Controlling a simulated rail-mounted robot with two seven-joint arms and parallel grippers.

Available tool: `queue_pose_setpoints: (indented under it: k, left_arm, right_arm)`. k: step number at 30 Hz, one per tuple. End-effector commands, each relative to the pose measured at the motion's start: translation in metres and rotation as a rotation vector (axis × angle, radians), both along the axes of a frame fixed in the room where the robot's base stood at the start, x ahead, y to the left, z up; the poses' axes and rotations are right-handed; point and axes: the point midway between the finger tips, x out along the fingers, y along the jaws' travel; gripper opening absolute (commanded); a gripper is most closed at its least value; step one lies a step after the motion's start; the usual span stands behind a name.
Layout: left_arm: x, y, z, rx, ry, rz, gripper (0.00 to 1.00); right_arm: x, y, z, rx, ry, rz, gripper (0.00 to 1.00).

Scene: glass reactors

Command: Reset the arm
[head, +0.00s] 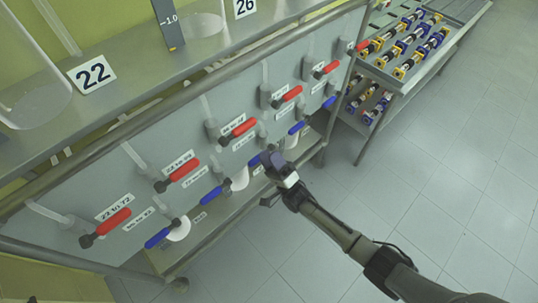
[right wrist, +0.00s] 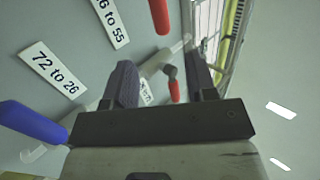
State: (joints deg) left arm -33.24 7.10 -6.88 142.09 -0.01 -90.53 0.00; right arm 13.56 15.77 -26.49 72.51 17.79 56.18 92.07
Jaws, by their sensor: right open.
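My right gripper (head: 270,161) is in front of the grey valve panel (head: 85,190), at the height of the row of blue handles. Its arm comes in from the lower right. In the right wrist view, its two dark fingers (right wrist: 163,78) are apart with nothing held between them. A red handle (right wrist: 173,84) shows beyond the gap, farther off. A blue handle (right wrist: 32,122) is to the left of the fingers, and a label reading "72 to 26" (right wrist: 53,70) is above it. I cannot tell whether a finger touches the panel. My left gripper is not in view.
Red handles (head: 178,171) and blue handles (head: 211,194) line the panel. A white funnel-like piece (head: 240,179) is close to my right gripper. A shelf above holds glass vessels and a "22" sign (head: 92,74). A metal rack (head: 458,28) stands at upper right. The tiled floor (head: 450,170) is clear.

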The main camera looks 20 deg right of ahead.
Motion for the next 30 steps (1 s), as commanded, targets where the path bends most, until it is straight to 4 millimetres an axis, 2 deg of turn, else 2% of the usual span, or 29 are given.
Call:
queue_pose_setpoints:
  k: [12,17,23,30]
  left_arm:
    - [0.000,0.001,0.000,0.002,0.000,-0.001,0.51]
    - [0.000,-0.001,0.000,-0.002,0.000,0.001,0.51]
    - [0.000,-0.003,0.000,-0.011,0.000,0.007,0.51]
    - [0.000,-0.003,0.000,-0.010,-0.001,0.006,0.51]
  right_arm:
    - [0.000,0.000,0.000,-0.003,0.003,-0.001,0.52]
    - [-0.003,0.010,-0.008,-0.065,0.068,-0.043,0.52]
    - [-0.022,0.034,-0.035,-0.343,0.284,-0.167,0.52]
    - [-0.070,0.044,-0.072,-0.821,0.550,-0.256,0.52]
